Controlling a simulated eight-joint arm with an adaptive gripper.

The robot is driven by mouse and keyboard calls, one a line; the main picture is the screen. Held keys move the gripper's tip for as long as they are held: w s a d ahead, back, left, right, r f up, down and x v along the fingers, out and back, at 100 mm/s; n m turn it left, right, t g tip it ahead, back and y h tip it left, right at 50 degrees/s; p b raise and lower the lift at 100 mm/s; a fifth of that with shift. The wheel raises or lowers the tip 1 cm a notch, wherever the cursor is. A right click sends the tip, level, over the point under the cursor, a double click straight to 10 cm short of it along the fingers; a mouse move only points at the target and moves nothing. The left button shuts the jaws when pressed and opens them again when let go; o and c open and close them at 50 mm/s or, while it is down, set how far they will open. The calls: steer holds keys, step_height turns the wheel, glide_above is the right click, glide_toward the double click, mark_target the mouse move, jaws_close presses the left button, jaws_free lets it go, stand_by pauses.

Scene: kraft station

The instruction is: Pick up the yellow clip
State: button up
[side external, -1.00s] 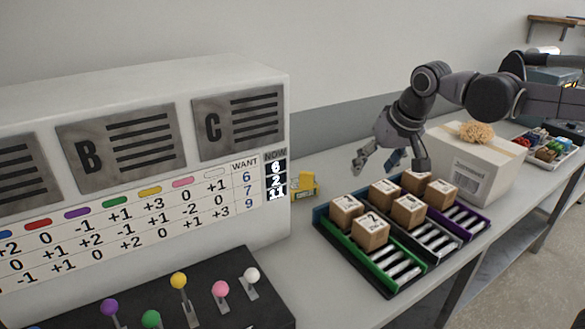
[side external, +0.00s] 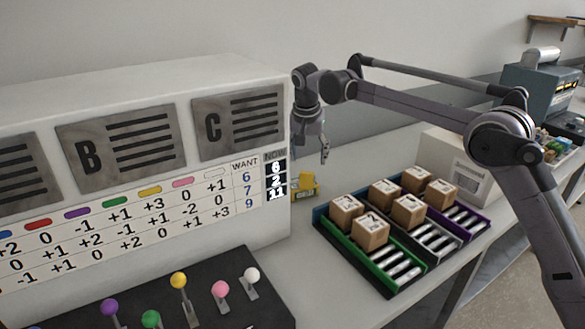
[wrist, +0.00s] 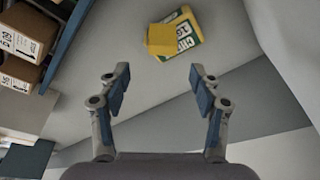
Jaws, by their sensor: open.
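The yellow clip (side external: 306,186) stands on the counter beside the right end of the white panel box, partly hidden by it in the side external view. In the wrist view the yellow clip (wrist: 174,36) lies ahead of the fingertips, with green and white printing on one face. My gripper (wrist: 159,82) is open and empty, its two blue-padded fingers apart. In the side external view my gripper (side external: 316,150) hangs above the clip, apart from it.
The white panel box (side external: 270,120) stands close on the left. The counter around the clip is bare.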

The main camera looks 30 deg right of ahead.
mark_target(307, 173)
steer(key=shift+x, duration=1.15)
steer(key=shift+s+a+x, duration=0.1)
steer(key=shift+a+x, duration=0.05)
steer(key=shift+x, duration=0.75)
steer(key=shift+s+a+x, duration=0.15)
steer(key=shift+a+x, duration=0.05)
steer(key=shift+x, duration=0.7)
steer(key=shift+s+a+x, duration=0.1)
steer(key=shift+a+x, duration=0.05)
steer(key=shift+x, duration=0.8)
steer(key=shift+f, duration=0.15)
steer(key=c, duration=1)
steer(key=shift+c, duration=0.2)
